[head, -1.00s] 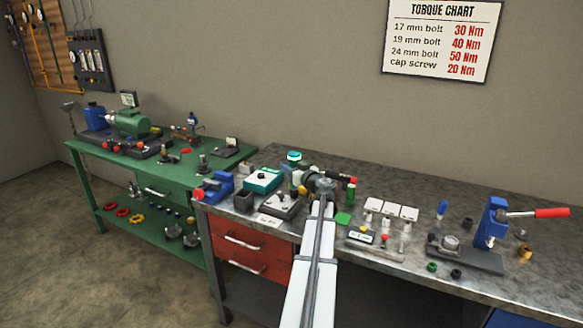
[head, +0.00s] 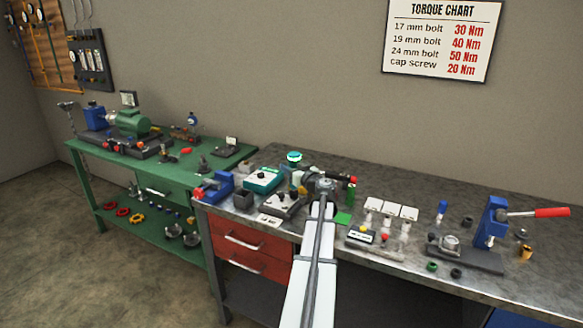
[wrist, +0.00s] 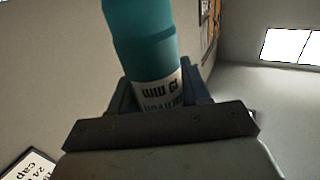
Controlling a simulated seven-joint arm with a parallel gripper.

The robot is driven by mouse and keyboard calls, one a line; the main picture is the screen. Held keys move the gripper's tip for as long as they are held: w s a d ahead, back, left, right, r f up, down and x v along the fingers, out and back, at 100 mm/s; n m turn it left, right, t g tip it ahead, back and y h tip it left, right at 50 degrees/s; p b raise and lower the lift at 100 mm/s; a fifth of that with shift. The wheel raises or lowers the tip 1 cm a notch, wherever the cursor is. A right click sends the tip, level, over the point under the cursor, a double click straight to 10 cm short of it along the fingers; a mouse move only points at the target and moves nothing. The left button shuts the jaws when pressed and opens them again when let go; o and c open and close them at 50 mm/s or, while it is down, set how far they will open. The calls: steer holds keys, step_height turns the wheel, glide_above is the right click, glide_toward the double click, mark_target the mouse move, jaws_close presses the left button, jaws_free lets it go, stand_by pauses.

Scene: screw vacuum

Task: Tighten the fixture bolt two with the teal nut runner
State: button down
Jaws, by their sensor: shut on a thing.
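The teal nut runner (wrist: 142,42) fills the upper middle of the wrist view, with a white label near my gripper (wrist: 158,98). My gripper is shut around its body. In the head view, the teal top of the nut runner (head: 294,157) stands upright above the grey bench, just left of my wrist. A dark fixture block (head: 282,206) with small bolt heads on top sits below and in front of it. Which bolt is number two is too small to tell. The lower end of the nut runner is hidden in the clutter around my gripper.
A teal box (head: 263,180) and a blue vise (head: 216,186) stand left of the fixture. A white card (head: 270,220) lies in front. A green upright piece (head: 351,195) and a switch panel (head: 374,240) are to the right. A blue press (head: 490,225) stands farther right.

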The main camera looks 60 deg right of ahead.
mark_target(291, 157)
steer(key=shift+f, duration=0.6)
stand_by(3.2)
steer(key=shift+r, duration=2.55)
steer(key=shift+d, duration=0.1)
